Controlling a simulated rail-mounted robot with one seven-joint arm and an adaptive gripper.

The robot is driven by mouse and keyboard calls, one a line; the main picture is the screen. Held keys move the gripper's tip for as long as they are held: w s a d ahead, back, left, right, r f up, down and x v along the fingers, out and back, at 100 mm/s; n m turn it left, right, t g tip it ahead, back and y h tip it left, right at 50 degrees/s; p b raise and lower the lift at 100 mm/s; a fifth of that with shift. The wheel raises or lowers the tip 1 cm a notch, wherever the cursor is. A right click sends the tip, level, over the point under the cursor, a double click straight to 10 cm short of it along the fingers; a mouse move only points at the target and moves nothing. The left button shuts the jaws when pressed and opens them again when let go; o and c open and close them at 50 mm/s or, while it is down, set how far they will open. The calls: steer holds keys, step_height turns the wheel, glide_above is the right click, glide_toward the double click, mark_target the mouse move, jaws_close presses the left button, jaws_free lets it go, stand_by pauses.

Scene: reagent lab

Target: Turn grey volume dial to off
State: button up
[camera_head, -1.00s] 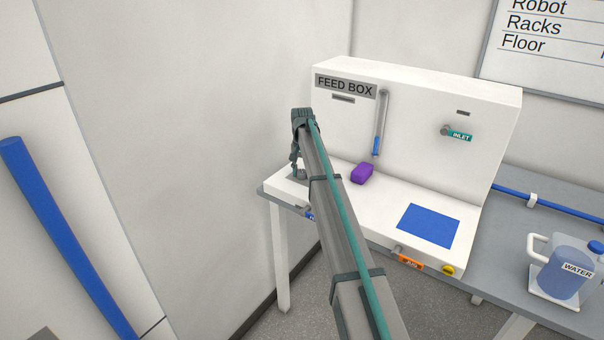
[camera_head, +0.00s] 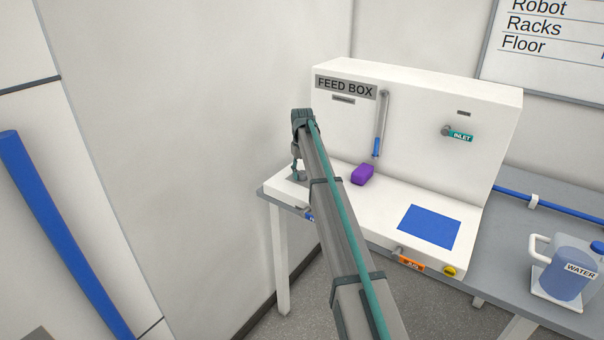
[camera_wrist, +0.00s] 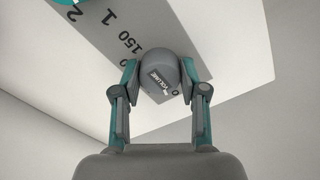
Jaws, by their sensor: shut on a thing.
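My gripper (camera_wrist: 158,88) is shut on the dial, one finger against each side. A grey scale strip with printed numbers (camera_wrist: 128,40) such as 150 runs beside the dial. An off mark cannot be made out. In the head view my gripper (camera_head: 297,176) is at the left end of the feed box (camera_head: 420,120), and the dial is hidden there by my arm.
A purple block (camera_head: 362,174) and a blue pad (camera_head: 429,227) lie on the feed box ledge. An orange-tagged valve (camera_head: 411,265) and a yellow knob (camera_head: 449,271) are on its front edge. A water jug (camera_head: 566,268) stands at right. The wall is close on the left.

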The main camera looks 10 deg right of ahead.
mark_target(302, 172)
stand_by(0.4)
steer(key=o, duration=1.1)
steer(key=shift+o, duration=0.2)
step_height(302, 172, up, 12)
